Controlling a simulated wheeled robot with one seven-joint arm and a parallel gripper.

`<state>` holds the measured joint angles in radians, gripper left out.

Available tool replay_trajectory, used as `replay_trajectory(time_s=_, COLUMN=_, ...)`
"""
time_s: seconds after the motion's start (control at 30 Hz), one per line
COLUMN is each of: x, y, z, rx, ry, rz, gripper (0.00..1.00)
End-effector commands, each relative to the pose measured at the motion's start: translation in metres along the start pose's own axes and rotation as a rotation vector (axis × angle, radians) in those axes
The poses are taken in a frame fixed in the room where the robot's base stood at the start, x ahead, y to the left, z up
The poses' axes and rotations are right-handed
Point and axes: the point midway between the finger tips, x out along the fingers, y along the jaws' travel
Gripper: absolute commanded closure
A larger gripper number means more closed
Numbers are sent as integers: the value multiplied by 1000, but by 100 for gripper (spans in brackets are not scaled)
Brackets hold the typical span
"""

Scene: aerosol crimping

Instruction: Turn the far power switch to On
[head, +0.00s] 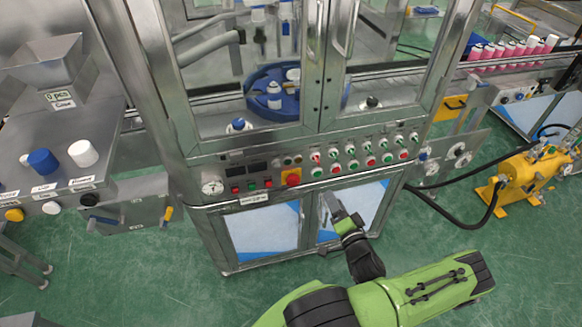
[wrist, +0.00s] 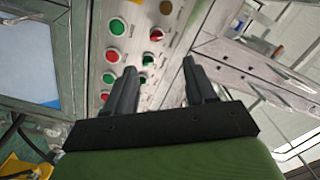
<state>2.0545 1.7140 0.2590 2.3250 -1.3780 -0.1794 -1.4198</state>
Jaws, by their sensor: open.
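The control panel (head: 262,188) runs across the front of the steel machine cabinet. It carries a row of small switches (head: 350,149) above green and red buttons (head: 353,165); the labels are too small to read, so I cannot tell which switch is the far power switch. My gripper (head: 330,207) is in front of the cabinet's lower doors, just below the panel. In the wrist view my gripper (wrist: 159,66) is open with nothing between its fingers. The green and red buttons (wrist: 116,27) show there beyond and left of the fingers, partly hidden by the left finger.
A yellow pump (head: 530,172) with black hoses stands at the right.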

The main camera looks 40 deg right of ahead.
Motion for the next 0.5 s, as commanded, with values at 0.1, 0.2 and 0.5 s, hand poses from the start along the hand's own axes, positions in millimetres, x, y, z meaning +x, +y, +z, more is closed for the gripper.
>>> replay_trajectory(time_s=0.1, x=-3, y=10, z=-5, rx=17, ry=53, rz=26, gripper=45)
replay_trajectory(time_s=0.2, x=10, y=10, z=-6, rx=12, ry=49, rz=23, gripper=45)
replay_trajectory(time_s=0.5, x=84, y=10, z=-8, rx=10, ry=48, rz=19, gripper=45)
